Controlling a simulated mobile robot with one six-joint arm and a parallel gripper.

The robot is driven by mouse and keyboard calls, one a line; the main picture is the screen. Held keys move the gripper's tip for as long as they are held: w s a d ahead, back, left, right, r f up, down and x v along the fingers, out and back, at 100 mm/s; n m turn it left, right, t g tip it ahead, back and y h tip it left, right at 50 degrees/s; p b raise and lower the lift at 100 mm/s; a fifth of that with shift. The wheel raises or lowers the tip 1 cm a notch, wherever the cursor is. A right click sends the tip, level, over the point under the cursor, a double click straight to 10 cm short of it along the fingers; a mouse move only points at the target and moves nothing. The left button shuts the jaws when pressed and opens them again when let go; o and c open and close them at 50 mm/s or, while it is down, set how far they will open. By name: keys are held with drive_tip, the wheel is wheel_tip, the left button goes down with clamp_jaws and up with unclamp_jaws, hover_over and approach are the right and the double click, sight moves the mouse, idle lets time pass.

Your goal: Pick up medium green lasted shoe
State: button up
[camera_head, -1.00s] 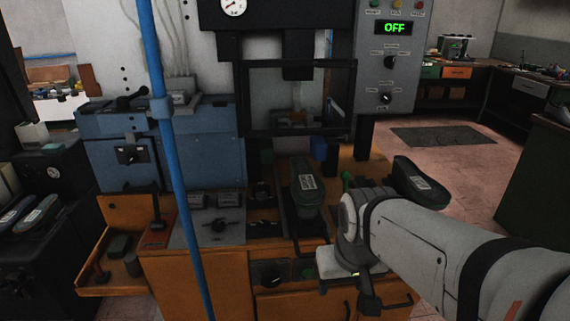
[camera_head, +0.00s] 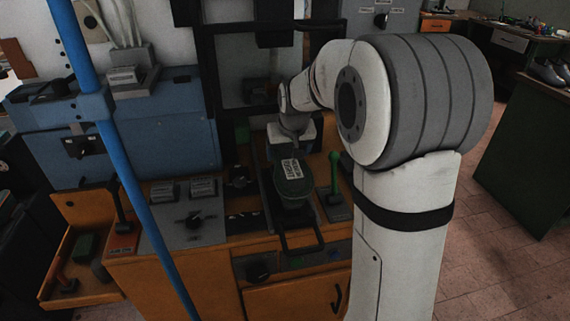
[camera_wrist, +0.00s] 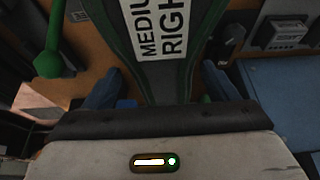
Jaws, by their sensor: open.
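The green lasted shoe (camera_head: 292,190) sits on the dark sliding carrier of the press, sole up, with a white label. In the wrist view the shoe (camera_wrist: 165,82) fills the top middle, and its label reads "MEDIU…" and "RIGH…", cut off by the picture edge. My gripper (camera_wrist: 161,84) is open, one finger on each side of the shoe's narrow part, with a gap seen at both sides. In the head view my wrist is behind the far end of the shoe and the fingers are hidden.
A green-knobbed lever (camera_head: 335,180) stands close to the shoe's right. The black press frame (camera_head: 212,90) rises behind. A blue post (camera_head: 120,165) crosses the left foreground. A control panel (camera_head: 190,213) lies left of the carrier. My arm covers the area to the right.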

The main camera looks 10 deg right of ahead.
drive_tip(key=x, duration=0.5)
drive_tip(key=shift+w+a+f+p, duration=0.2)
drive_tip(key=shift+a+f+p, duration=0.05)
drive_tip(key=shift+p, duration=0.1)
drive_tip(key=c, duration=1.2)
drive_tip(key=shift+r, duration=0.1)
drive_tip(key=shift+c, duration=0.3)
